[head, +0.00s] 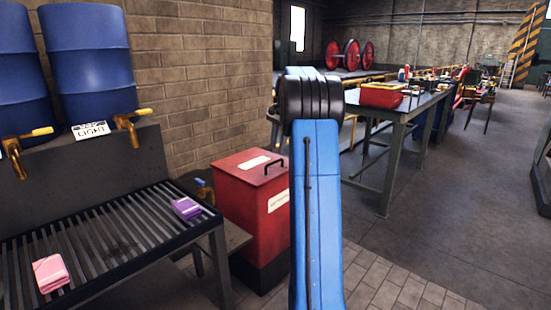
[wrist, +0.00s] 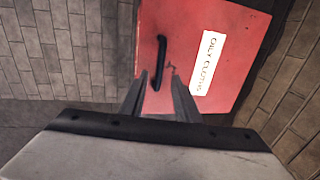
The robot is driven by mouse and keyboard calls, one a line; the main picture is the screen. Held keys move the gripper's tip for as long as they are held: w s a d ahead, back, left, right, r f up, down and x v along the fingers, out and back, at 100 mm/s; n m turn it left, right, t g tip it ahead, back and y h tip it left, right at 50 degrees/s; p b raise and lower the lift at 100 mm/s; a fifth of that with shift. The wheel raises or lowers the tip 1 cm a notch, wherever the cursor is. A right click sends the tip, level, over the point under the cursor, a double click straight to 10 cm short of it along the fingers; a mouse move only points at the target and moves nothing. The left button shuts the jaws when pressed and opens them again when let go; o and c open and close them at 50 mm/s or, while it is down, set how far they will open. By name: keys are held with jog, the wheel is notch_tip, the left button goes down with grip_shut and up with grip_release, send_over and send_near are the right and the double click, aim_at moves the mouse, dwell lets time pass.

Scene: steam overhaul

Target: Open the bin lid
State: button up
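The red bin (head: 241,215) stands on the floor against the brick wall, left of my blue arm. Its red lid (head: 243,166) lies shut on top, with a white label and a black handle (head: 273,164). In the wrist view the lid (wrist: 218,25) fills the upper middle. The black handle (wrist: 159,55) stands just beyond the fingertips, in line with the gap between them. My gripper (wrist: 159,76) is open and empty, apart from the handle as far as I can tell. The gripper is not visible in the head view.
A slatted metal bench (head: 110,237) with a pink cloth (head: 50,273) and a purple cloth (head: 186,208) stands left of the bin. Blue drums (head: 90,60) with taps are above it. A long workbench (head: 405,112) stands at right. Open floor lies at the right.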

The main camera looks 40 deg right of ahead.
aim_at(276, 162)
jog(key=shift+w+f, duration=0.2)
jog(key=shift+f, duration=0.8)
jog(key=shift+w+f, duration=0.2)
jog(key=shift+f, duration=0.8)
jog(key=shift+w+f, duration=0.2)
jog(key=shift+f, duration=0.8)
grip_shut()
